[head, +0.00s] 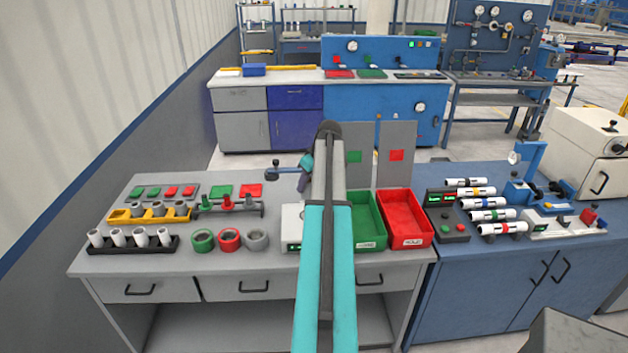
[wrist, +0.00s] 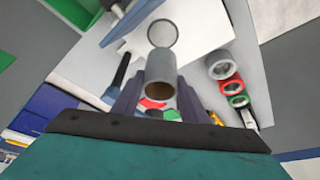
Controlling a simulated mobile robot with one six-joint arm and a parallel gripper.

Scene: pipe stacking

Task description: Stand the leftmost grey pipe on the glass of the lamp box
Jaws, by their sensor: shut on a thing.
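My gripper (wrist: 160,88) is shut on a grey pipe (wrist: 161,68), its open near end facing the wrist camera. Just beyond the pipe's far end, the round glass (wrist: 162,33) shows on the white top of the lamp box (wrist: 132,55); I cannot tell whether pipe and glass touch. In the head view my gripper (head: 304,183) is small, mostly behind my arm and above the back of the lamp box (head: 291,224). My arm hides the glass and the held pipe there. Several grey pipes (head: 158,209) stand in the yellow rack (head: 119,215), whose left end looks empty.
A black rack (head: 132,247) of white pipes stands front left. Green, red and grey rings (head: 230,239) lie left of the lamp box. A green bin (head: 369,232) and a red bin (head: 407,223) stand close on its right. A blue bench with striped pipes (head: 490,215) is farther right.

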